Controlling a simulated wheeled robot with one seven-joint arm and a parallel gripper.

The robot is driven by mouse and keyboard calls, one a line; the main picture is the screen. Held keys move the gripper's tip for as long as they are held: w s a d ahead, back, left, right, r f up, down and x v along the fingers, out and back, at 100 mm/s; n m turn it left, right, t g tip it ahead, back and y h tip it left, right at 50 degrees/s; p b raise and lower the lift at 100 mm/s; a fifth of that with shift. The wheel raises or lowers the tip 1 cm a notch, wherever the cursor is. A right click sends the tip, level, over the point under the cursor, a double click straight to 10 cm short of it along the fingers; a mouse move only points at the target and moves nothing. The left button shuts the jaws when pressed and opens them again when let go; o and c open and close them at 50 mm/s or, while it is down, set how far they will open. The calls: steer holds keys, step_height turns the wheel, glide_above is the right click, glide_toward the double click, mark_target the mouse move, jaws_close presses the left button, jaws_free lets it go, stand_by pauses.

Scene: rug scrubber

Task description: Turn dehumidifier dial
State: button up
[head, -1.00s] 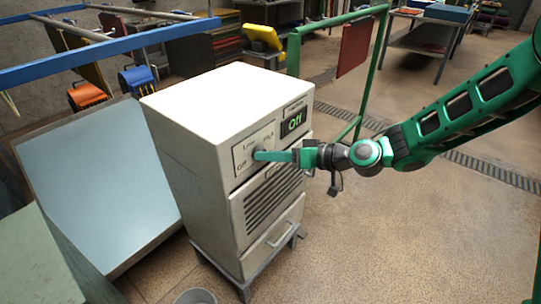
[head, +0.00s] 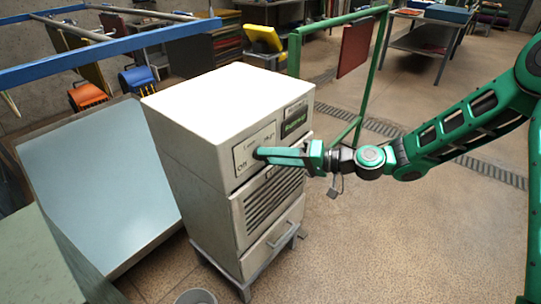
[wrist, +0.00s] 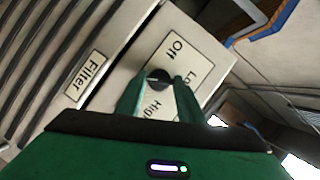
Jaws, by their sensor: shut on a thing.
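The dehumidifier (head: 225,125) is a white cabinet with a dial panel and a small display (head: 294,125) on its upper front. The display shows green text that looks like "Running". The round dark dial (wrist: 157,76) sits on a pale plate marked Off, Low and High in the wrist view. My gripper (head: 264,154) reaches the panel from the right in the head view. In the wrist view its two green fingers (wrist: 158,88) are shut on the dial, one on each side. The fingers hide part of the dial in the head view.
A vent grille and a panel labelled Filter (wrist: 86,79) lie beside the dial plate. A drawer with a handle (head: 282,236) is below. A pale sloped board (head: 100,185) stands left of the cabinet, and a green frame (head: 361,75) behind it.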

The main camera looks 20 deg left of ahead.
steer(key=shift+w+d+f+m+y, duration=0.15)
steer(key=shift+m+y, duration=0.2)
steer(key=shift+m, duration=0.45)
steer(key=shift+w+d+f+m+y, duration=0.1)
steer(key=shift+f+m+y, duration=0.15)
steer(key=shift+m, duration=0.55)
steer(key=shift+w+d+f+m+y, duration=0.15)
steer(key=shift+m+y, duration=0.25)
steer(key=shift+m, duration=0.4)
steer(key=shift+a+r, duration=0.1)
steer(key=o, duration=1.1)
steer(key=shift+c, duration=0.2)
steer(key=shift+s+a+r+g, duration=0.1)
steer(key=shift+s+a+g, duration=0.05)
steer(key=shift+g, duration=0.15)
steer(key=d, duration=1.1)
steer(key=shift+c, duration=0.4)
